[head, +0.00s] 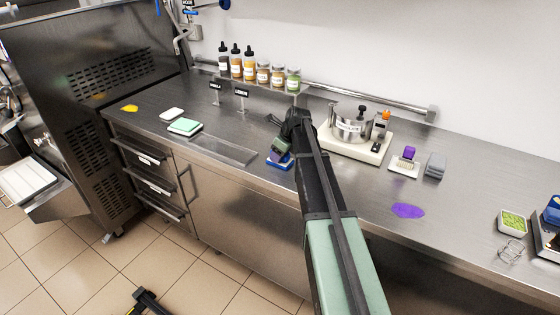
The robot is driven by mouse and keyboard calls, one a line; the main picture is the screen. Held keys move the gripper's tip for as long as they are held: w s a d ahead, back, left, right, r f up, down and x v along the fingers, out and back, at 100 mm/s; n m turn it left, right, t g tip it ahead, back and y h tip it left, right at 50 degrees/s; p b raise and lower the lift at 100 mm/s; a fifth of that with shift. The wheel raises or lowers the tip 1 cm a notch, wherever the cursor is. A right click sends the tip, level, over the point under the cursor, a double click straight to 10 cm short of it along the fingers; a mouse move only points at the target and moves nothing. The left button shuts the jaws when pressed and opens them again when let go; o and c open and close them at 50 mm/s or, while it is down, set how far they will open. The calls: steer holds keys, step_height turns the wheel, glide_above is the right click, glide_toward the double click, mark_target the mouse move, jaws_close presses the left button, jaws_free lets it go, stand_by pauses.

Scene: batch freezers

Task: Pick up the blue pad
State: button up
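A small blue item (286,164), which looks like the blue pad, lies on the steel counter (350,190) near its front edge, left of my arm. My gripper (279,151) is right over it, pointing down at the end of the dark arm.
A steel pot (350,128) stands on a cream base behind my arm. Bottles and jars (249,68) stand on a back shelf. A purple spill (408,210) lies to the right.

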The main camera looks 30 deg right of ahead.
steer(key=c, duration=0.3)
steer(key=shift+r, duration=0.15)
steer(key=shift+c, duration=0.2)
step_height(320, 180, up, 20)
steer(key=p, duration=2)
